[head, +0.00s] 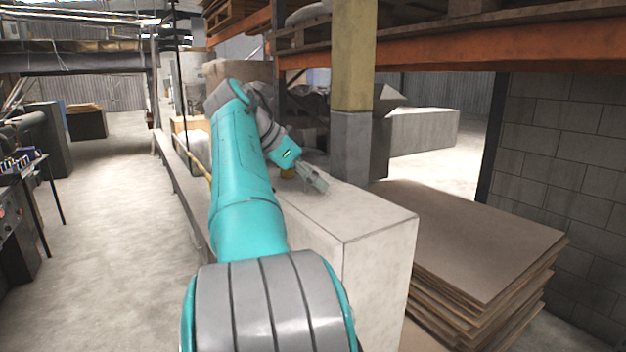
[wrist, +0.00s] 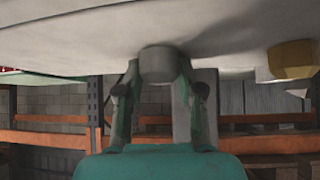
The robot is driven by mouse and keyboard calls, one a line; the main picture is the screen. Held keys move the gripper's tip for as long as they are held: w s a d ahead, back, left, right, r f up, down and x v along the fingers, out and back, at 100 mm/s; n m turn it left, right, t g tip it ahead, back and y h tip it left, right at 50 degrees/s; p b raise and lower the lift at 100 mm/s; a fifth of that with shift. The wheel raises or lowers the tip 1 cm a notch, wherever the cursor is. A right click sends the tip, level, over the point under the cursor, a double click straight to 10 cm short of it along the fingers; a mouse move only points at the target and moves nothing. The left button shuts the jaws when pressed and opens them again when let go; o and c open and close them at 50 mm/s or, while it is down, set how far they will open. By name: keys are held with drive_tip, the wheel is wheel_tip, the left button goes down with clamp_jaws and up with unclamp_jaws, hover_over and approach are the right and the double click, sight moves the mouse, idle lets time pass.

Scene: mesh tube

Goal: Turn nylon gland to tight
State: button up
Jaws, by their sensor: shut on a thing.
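The nylon gland (wrist: 158,63) is a short grey cylinder on the pale block top, which fills the upper part of the wrist view. My gripper (wrist: 159,76) has one finger on each side of it and is shut on it. In the head view my gripper (head: 316,181) is low over the top of the pale block (head: 345,212). The gland cannot be made out there. Its threads and how tight it sits do not show.
A yellow-ochre piece (wrist: 291,60) stands on the same surface beside the gland; it also shows behind my gripper in the head view (head: 287,173). A yellow and grey post (head: 352,110) rises close behind. Stacked brown sheets (head: 470,235) lie to the right.

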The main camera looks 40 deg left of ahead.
idle(0.4)
drive_tip(key=o, duration=1.1)
drive_tip(key=shift+o, duration=0.2)
drive_tip(key=shift+n+y, duration=0.4)
drive_tip(key=shift+n, duration=0.2)
